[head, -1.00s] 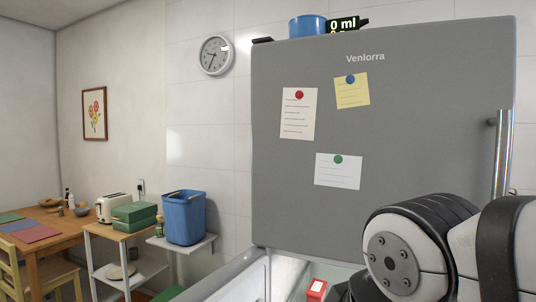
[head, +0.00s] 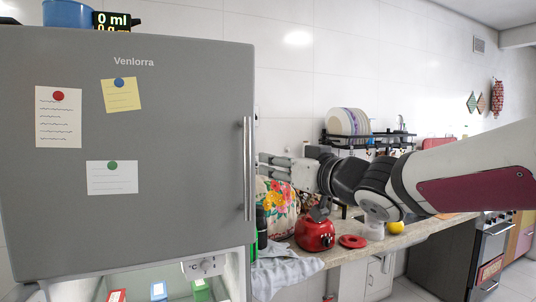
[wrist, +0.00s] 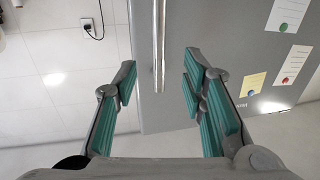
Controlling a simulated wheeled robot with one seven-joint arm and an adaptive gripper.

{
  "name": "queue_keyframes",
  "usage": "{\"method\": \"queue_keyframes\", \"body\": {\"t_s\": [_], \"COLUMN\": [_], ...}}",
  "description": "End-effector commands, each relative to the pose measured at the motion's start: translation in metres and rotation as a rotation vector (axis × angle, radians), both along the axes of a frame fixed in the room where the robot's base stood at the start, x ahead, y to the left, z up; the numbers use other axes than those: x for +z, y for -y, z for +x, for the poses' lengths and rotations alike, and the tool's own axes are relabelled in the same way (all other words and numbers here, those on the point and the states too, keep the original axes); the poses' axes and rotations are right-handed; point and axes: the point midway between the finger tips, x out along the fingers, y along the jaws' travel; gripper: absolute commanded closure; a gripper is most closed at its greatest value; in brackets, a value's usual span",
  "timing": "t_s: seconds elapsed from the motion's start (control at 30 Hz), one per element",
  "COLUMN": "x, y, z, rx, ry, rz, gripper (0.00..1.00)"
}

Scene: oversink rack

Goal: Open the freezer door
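The grey upper door (head: 170,180) labelled Venlorra carries three notes and looks shut. Its vertical metal handle (head: 247,165) runs along the right edge. My gripper (head: 265,166) is just right of the handle in the head view, level with its middle. In the wrist view my gripper (wrist: 159,78) is open, with its green-padded fingers spread wide and nothing held. The handle (wrist: 159,45) shows upright between and beyond the fingertips. No finger visibly touches it. The grey door also shows in the wrist view (wrist: 210,35).
Below the door is a lit, uncovered compartment with small boxes (head: 158,290). A blue pot (head: 68,14) and a scale display stand on top.

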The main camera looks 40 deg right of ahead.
Motion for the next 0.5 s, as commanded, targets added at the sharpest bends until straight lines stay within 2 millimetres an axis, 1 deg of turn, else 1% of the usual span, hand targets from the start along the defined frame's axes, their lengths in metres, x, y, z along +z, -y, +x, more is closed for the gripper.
{"method": "queue_keyframes", "body": {"t_s": [0.17, 0.5], "x": [-0.001, -0.002], "y": [0.001, 0.006], "z": [0.016, 0.075], "rx": [0.003, 0.002], "ry": [0.000, -0.002], "rz": [-0.001, -0.002], "gripper": [0.62, 0.62]}}
